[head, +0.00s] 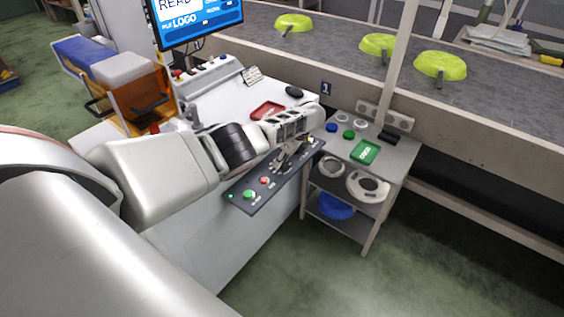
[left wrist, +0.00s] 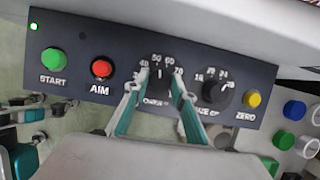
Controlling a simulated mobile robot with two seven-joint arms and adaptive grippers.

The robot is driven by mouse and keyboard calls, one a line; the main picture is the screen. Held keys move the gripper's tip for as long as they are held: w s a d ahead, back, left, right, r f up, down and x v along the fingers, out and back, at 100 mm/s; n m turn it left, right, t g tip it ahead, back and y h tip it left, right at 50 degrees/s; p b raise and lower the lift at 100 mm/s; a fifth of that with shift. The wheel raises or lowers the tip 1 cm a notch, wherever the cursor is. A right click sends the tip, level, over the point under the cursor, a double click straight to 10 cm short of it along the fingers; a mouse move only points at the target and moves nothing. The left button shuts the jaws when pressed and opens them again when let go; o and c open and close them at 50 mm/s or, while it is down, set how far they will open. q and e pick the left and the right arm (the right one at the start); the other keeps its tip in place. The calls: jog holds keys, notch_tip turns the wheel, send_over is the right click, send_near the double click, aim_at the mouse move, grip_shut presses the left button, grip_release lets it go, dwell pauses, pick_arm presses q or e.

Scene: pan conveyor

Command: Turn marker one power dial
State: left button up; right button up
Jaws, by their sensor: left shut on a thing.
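The control panel (head: 250,192) is a dark strip on the front of the white machine. In the left wrist view the panel (left wrist: 75,42) carries a green START button (left wrist: 53,58), a red AIM button (left wrist: 102,67), the power dial (left wrist: 160,86) with a scale from 40 to 70, a second dial (left wrist: 222,94) and a yellow ZERO button (left wrist: 253,98). My left gripper (left wrist: 160,80) has a finger on each side of the power dial and is shut on it. In the head view my left gripper (head: 286,160) hides most of this dial.
A small shelf cart (head: 400,160) stands right of the machine, with a green tray (head: 364,152) on top. Behind runs the conveyor (head: 330,50) with green pans (head: 440,65). A red tray (head: 267,111) lies on the machine top. Floor in front is clear.

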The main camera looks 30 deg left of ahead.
pick_arm(q)
jog(key=shift+s+f+n, duration=0.1)
jog(key=shift+f+n, duration=0.1)
jog(key=shift+n, duration=0.2)
jog(key=o, duration=1.1)
jog(key=shift+a, duration=0.1)
jog(key=shift+r, duration=0.1)
jog(key=shift+d+r, duration=0.35)
jog(key=shift+r, duration=0.05)
jog(key=v, duration=1.1)
jog(key=shift+w+a+r, duration=0.1)
jog(key=shift+w+a, duration=0.05)
jog(key=shift+w, duration=0.1)
